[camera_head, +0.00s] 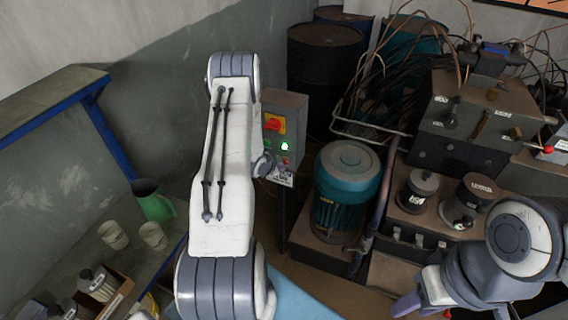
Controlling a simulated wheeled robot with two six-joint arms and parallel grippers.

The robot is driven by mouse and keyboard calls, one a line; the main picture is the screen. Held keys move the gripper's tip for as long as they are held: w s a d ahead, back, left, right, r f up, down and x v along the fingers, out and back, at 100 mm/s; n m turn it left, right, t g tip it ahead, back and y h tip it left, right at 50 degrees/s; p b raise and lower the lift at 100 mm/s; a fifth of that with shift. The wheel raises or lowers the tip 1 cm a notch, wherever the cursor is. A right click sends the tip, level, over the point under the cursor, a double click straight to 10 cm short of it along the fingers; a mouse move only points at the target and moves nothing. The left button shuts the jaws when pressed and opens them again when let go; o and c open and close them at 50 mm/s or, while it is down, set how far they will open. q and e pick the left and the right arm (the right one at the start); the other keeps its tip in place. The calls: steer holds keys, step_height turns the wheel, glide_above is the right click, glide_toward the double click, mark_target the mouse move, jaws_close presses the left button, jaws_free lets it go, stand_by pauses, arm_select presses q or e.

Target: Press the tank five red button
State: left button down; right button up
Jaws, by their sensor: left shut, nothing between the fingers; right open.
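A grey-brown control box (289,105) stands on a post behind my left arm. Its front has a red-and-yellow rotary switch (273,123), a lit green-white lamp (285,146) and a small red button (285,160) below it. My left gripper (266,166) is shut and empty at the lower part of the box front, close beside the red button; whether it touches the box cannot be told. My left arm hides the box's left side. My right gripper (421,301) is open and empty at the lower right. I cannot read which tank the box belongs to.
A teal motor (347,185) stands right of the box. A grey hydraulic unit (467,115) with hoses fills the right back, with dark barrels (324,65) behind. A bench (70,255) at left holds a green jug (152,202) and cups (113,235).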

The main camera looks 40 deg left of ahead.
arm_select(q)
steer(key=shift+w+a, duration=0.15)
steer(key=shift+w, duration=0.5)
stand_by(0.8)
steer(key=shift+s+d, duration=0.2)
steer(key=shift+s, duration=0.7)
steer(key=s, duration=0.2)
steer(key=s+d, duration=0.1)
steer(key=s, duration=0.2)
steer(key=shift+d+b, duration=0.1)
steer(key=shift+b, duration=0.25)
steer(key=shift+w, duration=0.1)
stand_by(0.4)
